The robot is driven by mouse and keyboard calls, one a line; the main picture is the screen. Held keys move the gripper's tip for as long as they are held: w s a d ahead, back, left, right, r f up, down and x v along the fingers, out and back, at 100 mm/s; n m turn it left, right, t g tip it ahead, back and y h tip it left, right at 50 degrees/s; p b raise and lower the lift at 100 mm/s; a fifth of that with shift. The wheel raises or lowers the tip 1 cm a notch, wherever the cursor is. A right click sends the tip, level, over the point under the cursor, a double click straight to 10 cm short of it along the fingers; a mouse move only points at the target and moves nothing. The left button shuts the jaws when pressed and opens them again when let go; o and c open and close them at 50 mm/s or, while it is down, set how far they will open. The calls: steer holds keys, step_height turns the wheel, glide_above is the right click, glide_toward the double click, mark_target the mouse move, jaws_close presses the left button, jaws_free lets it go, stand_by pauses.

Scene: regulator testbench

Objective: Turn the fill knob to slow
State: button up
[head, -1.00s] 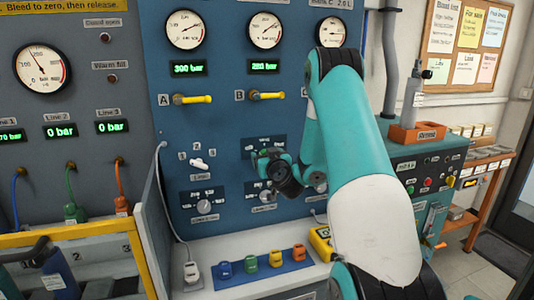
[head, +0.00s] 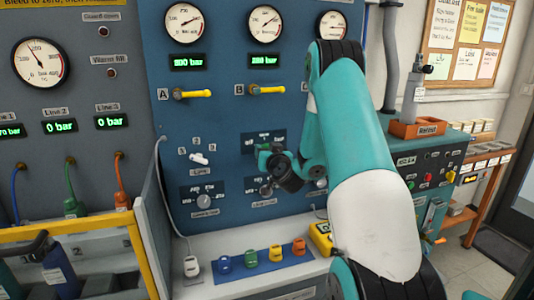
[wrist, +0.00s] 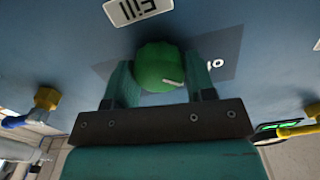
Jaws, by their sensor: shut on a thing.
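A pale mark shows on the knob's near edge. A dark scale plate (wrist: 218,57) lies behind the knob, mostly covered; its setting words cannot be fully read. In the head view my gripper (head: 265,158) is at the middle of the blue panel (head: 225,120) and hides the knob.
Yellow-handled valves A (head: 193,94) and B (head: 267,90) are above my gripper. A white switch (head: 199,158) and a lower knob (head: 204,201) are to its left. Several coloured small items stand on a blue mat (head: 237,268) on the ledge below.

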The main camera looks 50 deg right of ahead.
steer(key=shift+d+m, duration=0.15)
steer(key=shift+m, duration=4.65)
steer(key=o, duration=0.9)
steer(key=shift+o, duration=0.2)
steer(key=shift+s, duration=0.1)
